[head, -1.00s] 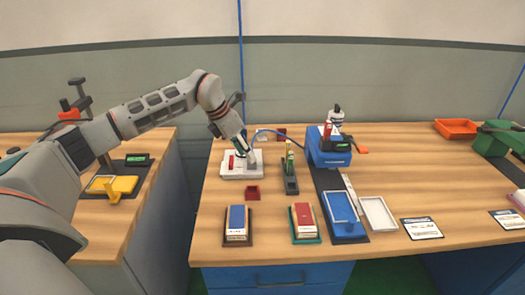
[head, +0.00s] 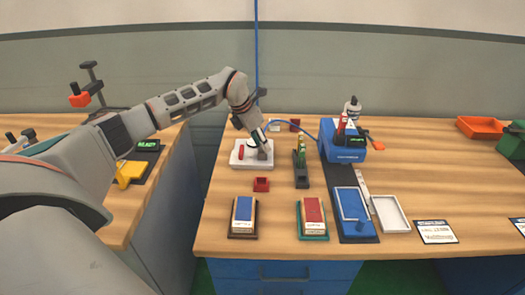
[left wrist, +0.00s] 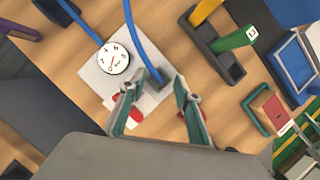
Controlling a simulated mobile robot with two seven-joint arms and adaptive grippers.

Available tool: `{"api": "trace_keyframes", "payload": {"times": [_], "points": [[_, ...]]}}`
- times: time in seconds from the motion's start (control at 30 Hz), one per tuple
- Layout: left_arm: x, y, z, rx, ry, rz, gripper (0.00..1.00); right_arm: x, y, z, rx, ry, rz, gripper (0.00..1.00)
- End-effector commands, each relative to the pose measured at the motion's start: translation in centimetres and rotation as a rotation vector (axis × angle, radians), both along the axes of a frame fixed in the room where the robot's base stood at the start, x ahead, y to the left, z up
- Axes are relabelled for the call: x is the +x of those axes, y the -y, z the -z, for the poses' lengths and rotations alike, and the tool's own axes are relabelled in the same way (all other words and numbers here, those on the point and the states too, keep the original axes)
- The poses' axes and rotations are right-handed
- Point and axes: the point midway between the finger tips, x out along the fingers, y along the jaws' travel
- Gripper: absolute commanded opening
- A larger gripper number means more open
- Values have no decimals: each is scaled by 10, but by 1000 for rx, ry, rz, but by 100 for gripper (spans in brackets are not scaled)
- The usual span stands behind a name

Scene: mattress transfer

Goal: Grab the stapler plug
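A white plate (head: 240,160) with a round dial and a red handle lies at the back left of the wooden table. The plate (left wrist: 142,112) and the white dial (left wrist: 113,58) also show in the left wrist view. A blue hose ends at a dark grey plug end (left wrist: 160,78) over the plate. My left gripper (head: 259,142) is low over the plate. In the left wrist view my left gripper (left wrist: 157,88) is open, its fingertips on either side of the hose's end. I cannot tell whether they touch it.
A blue stapler machine (head: 343,142) stands behind the blue tray (head: 352,205). A dark holder (head: 301,172) with green and yellow upright pieces is right of the plate.

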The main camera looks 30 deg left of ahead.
Motion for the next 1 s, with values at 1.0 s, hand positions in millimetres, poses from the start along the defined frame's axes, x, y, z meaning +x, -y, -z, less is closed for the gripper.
{"api": "trace_keyframes", "payload": {"times": [1.0], "points": [[2,0,-25,1,6,1,0,-3,1,4,-2,-10,1,40]]}}
